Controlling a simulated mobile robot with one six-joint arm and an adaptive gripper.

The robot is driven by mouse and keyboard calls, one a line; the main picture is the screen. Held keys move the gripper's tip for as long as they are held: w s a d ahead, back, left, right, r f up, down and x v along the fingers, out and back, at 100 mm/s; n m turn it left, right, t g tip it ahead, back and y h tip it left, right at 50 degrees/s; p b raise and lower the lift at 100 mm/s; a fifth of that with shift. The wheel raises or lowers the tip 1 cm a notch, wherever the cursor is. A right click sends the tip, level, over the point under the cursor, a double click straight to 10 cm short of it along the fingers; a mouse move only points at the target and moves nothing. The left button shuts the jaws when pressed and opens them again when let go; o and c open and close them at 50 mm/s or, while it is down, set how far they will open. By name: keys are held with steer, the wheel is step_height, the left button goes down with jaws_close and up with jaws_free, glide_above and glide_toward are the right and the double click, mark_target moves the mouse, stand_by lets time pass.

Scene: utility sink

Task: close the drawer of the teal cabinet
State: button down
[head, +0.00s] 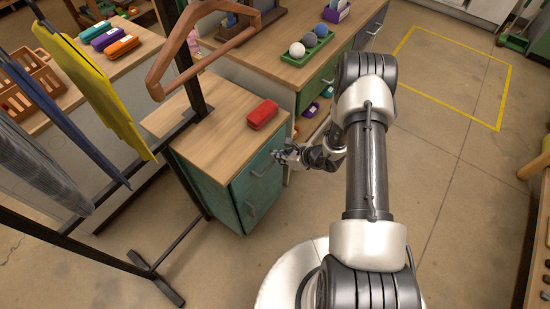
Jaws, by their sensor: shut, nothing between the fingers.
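The teal cabinet (213,195) stands left of my arm, with a light wooden top. Its front has an upper drawer (249,184) and a lower drawer (266,199), each with a grey bar handle. The upper handle (262,165) is close to my gripper. From this steep angle I cannot tell how far either drawer stands out. My gripper (277,154) is shut and empty, at the upper right edge of the cabinet front. I cannot tell whether it touches the drawer.
A red case (262,114) lies on the cabinet top. A clothes rack with a wooden hanger (190,62) and hanging cloths stands at the left. A larger workbench (268,58) behind holds a green tray (308,50) with balls. The floor to the right is clear.

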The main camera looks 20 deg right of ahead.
steer(key=p+v, duration=0.3)
steer(key=v, duration=0.7)
steer(key=shift+s+d, duration=0.2)
steer(key=shift+s, duration=0.25)
steer(key=s+a+r+n+g+y, duration=0.1)
steer(key=a+r+n, duration=0.35)
steer(key=r, duration=0.45)
steer(key=s+a+r+n+g+y, duration=0.1)
steer(key=a+r+n+g, duration=0.1)
steer(key=a+r+n, duration=0.45)
steer(key=s+a+r+n+g, duration=0.1)
steer(key=a+r+n, duration=0.15)
steer(key=r, duration=0.85)
steer(key=s+d+r+n+h, duration=0.1)
steer(key=s+r+n+h, duration=0.2)
steer(key=s+r+n, duration=0.3)
steer(key=s+d+r+n+t+h, duration=0.1)
steer(key=s+r+n+h, duration=0.3)
steer(key=s, duration=1)
step_height(320, 180, up, 3)
steer(key=d+n, duration=0.1)
steer(key=n, duration=0.4)
steer(key=shift+s+d+r+h, duration=0.2)
steer(key=shift+s+d+h, duration=0.05)
steer(key=shift+h, duration=0.05)
